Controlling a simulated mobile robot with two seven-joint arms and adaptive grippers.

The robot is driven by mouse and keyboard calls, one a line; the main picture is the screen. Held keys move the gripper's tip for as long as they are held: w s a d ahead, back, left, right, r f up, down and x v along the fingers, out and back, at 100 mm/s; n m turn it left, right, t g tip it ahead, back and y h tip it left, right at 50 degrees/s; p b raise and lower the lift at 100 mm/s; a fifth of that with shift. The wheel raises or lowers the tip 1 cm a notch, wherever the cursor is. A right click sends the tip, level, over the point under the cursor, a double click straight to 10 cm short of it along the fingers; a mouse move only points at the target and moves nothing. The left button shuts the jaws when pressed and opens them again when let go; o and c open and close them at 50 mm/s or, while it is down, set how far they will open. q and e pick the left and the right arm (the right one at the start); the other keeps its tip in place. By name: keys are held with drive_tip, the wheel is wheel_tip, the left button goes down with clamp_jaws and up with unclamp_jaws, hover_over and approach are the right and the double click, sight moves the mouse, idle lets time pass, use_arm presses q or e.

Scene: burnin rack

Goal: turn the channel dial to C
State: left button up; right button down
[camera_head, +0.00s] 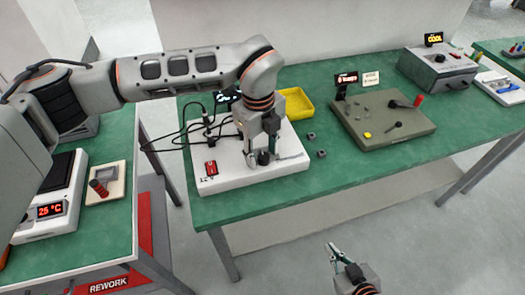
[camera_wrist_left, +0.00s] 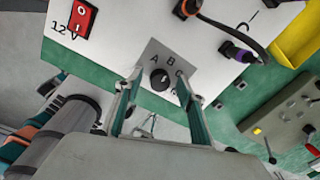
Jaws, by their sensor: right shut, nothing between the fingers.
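The channel dial (camera_wrist_left: 159,80) is a small black knob on a grey plate (camera_wrist_left: 152,53) on the white panel in the left wrist view. I cannot tell surely which letter the dial points to. In the head view the dial (camera_head: 263,157) sits near the panel's front edge. My left gripper (camera_head: 262,152) is open, with one finger on each side of the dial; these fingers also frame it in the left wrist view (camera_wrist_left: 159,77). My right gripper (camera_head: 334,250) is shut and empty, low before the table.
The white panel (camera_head: 225,178) carries a red switch (camera_head: 211,168) and black cables (camera_head: 190,130). A yellow tray (camera_head: 297,103) stands behind it. A grey-green box with levers (camera_head: 385,130) stands to the right. Small grey nuts (camera_head: 321,153) lie between on the green table (camera_head: 330,185).

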use_arm(q)
drive_tip(key=shift+f, duration=0.2)
drive_tip(key=c, duration=1.1)
drive_tip(key=shift+m, duration=0.4)
drive_tip(key=m, duration=0.3)
drive_tip(key=shift+w+d+r+m, duration=0.1)
drive_tip(key=shift+m, duration=0.3)
drive_tip(key=m, duration=0.4)
drive_tip(key=shift+m, duration=0.4)
